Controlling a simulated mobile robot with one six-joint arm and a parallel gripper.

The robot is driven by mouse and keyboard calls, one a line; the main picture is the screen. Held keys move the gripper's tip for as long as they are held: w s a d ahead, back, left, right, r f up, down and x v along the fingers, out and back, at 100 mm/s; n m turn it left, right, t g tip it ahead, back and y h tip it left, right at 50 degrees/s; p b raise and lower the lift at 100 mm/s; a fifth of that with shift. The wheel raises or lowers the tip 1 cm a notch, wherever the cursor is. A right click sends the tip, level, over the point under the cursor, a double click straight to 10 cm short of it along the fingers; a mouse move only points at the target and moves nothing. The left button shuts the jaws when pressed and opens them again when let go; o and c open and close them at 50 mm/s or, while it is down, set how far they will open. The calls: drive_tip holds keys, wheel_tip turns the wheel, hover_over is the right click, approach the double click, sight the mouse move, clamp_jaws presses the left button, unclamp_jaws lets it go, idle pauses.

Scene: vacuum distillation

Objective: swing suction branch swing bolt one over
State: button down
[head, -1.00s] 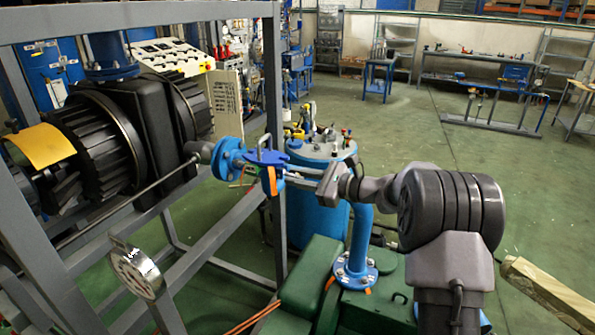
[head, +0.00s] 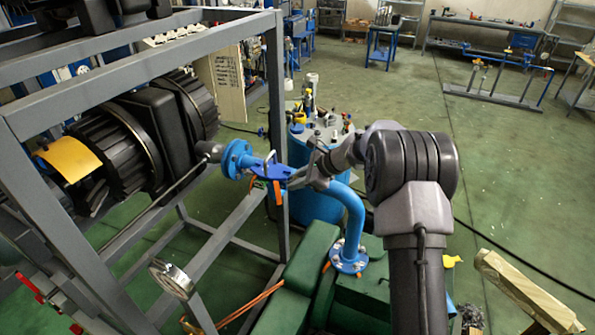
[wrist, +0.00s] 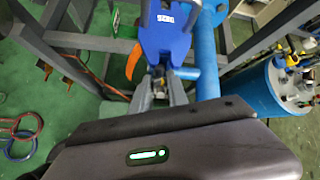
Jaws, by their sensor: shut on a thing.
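The suction branch is a blue pipe (head: 352,212) that bends up from a flange on the green machine. A blue plate fitting (head: 268,168) with a metal loop handle and an orange tab sits between this pipe and a blue flange (head: 237,158). In the wrist view the blue fitting (wrist: 165,38) carries white lettering. My gripper (head: 298,178) is at the fitting's right end. In the wrist view my gripper (wrist: 160,88) is shut on a small metal piece, apparently the swing bolt (wrist: 159,78), just below the fitting. The fingers hide most of it.
A grey steel frame (head: 283,125) stands close on the left, around a black finned motor (head: 150,125). A blue vessel (head: 330,140) with fittings on its lid stands behind the branch. A pressure gauge (head: 173,279) is at lower left. The green floor on the right is mostly clear.

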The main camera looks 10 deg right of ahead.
drive_tip(key=shift+r+p, duration=0.15)
drive_tip(key=shift+p, duration=0.15)
drive_tip(key=c, duration=1.5)
unclamp_jaws()
drive_tip(key=shift+c, duration=0.2)
drive_tip(key=v, duration=1.7)
drive_tip(key=shift+a+r, duration=0.2)
drive_tip(key=shift+r, duration=0.15)
